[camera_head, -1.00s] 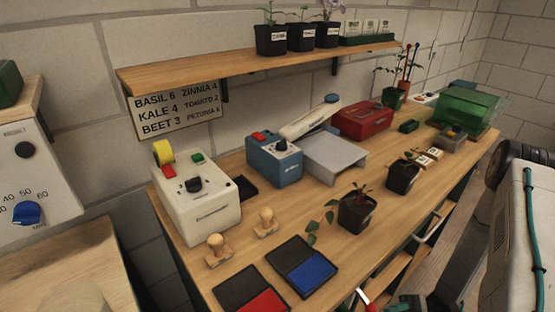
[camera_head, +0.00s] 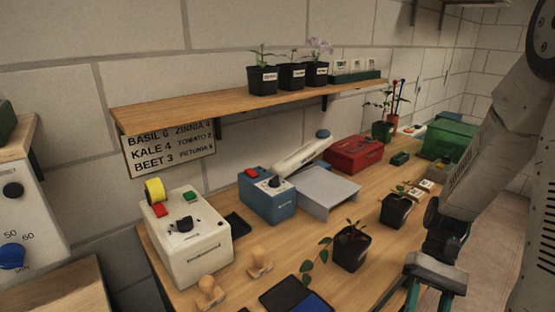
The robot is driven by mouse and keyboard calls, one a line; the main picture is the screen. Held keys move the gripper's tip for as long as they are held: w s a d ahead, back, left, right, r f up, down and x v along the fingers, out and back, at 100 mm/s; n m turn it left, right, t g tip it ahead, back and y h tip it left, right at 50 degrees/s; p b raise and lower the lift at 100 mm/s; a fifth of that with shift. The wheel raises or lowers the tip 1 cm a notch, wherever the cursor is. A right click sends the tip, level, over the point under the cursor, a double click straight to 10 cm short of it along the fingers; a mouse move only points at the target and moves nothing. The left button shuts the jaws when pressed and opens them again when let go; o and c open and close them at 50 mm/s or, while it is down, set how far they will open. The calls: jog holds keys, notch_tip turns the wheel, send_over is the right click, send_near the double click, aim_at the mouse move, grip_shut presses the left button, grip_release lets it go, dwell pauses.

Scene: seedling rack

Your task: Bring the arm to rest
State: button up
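My arm (camera_head: 490,150) comes down from the upper right of the head view, folded beside the bench's right front edge. My gripper (camera_head: 428,300) hangs at the bottom edge of the view, in front of the bench. Its two teal fingers stand apart, and I see nothing between them. The fingertips are cut off by the frame edge. The gripper touches nothing that I can see.
On the wooden bench (camera_head: 345,278) stand a potted seedling (camera_head: 352,250) and another (camera_head: 395,210), both left of my gripper. A cream device (camera_head: 190,243), blue device (camera_head: 267,200), red toolbox (camera_head: 354,155) and green box (camera_head: 449,138) stand there too. A shelf (camera_head: 200,110) holds several pots.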

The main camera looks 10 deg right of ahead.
jog(key=s+a+r+n+t+h, duration=0.2)
jog(key=r+t, duration=0.3)
jog(key=r, duration=0.4)
jog(key=s+a+r+n+t+h, duration=0.2)
jog(key=a+r+t+h, duration=0.1)
jog(key=r, duration=0.6)
jog(key=shift+s+a+t+h, duration=0.25)
jog(key=shift+t+h, duration=0.65)
jog(key=shift+t, duration=0.2)
